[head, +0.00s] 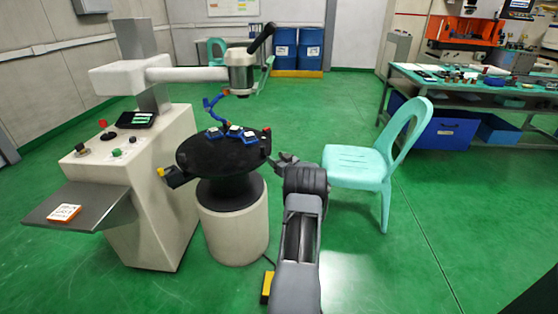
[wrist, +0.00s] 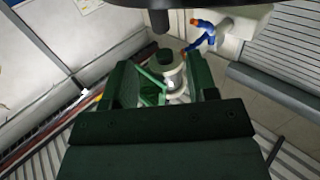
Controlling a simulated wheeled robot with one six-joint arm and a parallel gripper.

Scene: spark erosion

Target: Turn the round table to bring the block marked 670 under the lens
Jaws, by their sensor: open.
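The round table (head: 222,163) is a black disc on a pale cylindrical base. Several small pale blocks on blue holders, among them a middle block (head: 234,130), stand on its top; their numbers are too small to read, so I cannot tell which is 670. The lens head (head: 240,75) hangs from the machine's arm above the table's far side. My gripper (head: 284,159) is at the table's right edge, open and empty; whether it touches the rim is unclear. The wrist view shows its spread green fingers (wrist: 163,85), with a dark round edge (wrist: 200,4) above.
A blue jointed hose (head: 212,107) rises beside the blocks. A black stub with a yellow end (head: 174,177) sticks out at the table's left. A mint chair (head: 362,165) stands right of my arm. The machine cabinet (head: 150,190) is left. Open green floor lies behind.

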